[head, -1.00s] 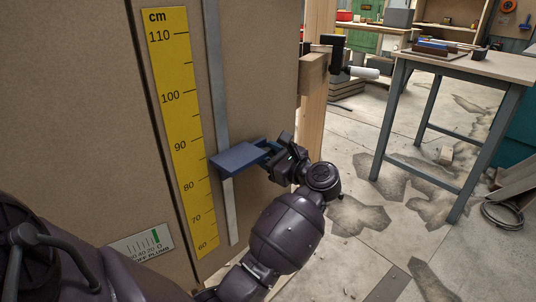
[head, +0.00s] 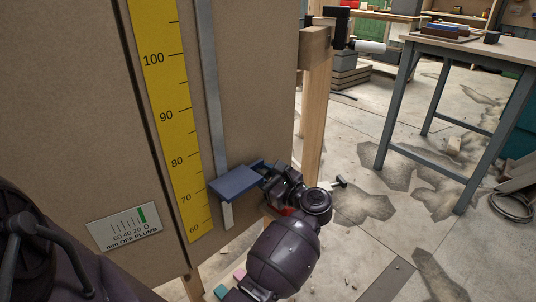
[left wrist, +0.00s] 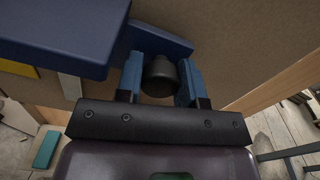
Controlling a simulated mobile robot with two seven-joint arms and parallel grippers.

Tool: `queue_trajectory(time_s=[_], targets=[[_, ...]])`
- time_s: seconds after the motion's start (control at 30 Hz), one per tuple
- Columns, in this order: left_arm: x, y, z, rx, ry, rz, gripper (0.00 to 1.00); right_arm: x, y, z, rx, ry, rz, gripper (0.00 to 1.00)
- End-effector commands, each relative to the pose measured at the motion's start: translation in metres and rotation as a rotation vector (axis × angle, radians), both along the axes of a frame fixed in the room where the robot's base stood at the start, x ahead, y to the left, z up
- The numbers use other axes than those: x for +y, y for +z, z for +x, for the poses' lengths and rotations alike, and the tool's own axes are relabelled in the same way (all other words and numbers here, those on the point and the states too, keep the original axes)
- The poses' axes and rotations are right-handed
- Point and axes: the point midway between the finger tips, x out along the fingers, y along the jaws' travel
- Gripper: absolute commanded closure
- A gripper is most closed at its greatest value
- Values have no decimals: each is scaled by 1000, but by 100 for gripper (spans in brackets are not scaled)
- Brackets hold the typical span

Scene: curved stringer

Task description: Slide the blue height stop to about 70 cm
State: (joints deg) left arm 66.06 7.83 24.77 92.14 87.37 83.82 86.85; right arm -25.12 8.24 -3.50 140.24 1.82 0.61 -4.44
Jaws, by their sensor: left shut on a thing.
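The blue height stop (head: 234,182) sits on a grey vertical rail (head: 213,90), beside the yellow cm scale (head: 163,85). In the head view its left corner is level with roughly the low 70s, just above the 70 label; the slanted view makes the exact reading uncertain. My left gripper (head: 270,176) is at the stop's right side. In the left wrist view the stop (left wrist: 55,35) fills the upper left, and my left gripper (left wrist: 160,84) is shut on its dark round knob (left wrist: 160,76). My right gripper is not in view.
A plumb gauge (head: 125,226) is on the brown board (head: 80,120) left of the scale. A wooden post (head: 316,110) with a clamp (head: 338,25) stands to the right. A workbench (head: 460,50) stands farther right on the cracked floor.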

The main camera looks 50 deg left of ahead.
Motion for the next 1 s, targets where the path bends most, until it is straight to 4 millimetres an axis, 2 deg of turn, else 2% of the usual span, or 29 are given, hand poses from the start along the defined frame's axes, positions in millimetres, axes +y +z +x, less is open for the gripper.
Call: queue_trajectory(time_s=[0.17,0.47,0.5,0.63,1.0], targets=[[0,-15,1,-5,-2,1,100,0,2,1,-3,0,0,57],[0,-16,1,-8,-3,1,100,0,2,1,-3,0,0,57],[0,-16,1,-8,-3,1,60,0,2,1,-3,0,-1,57],[0,-16,1,-7,-2,1,40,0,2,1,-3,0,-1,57],[-4,-16,1,-5,-2,-1,39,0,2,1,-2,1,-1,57]])
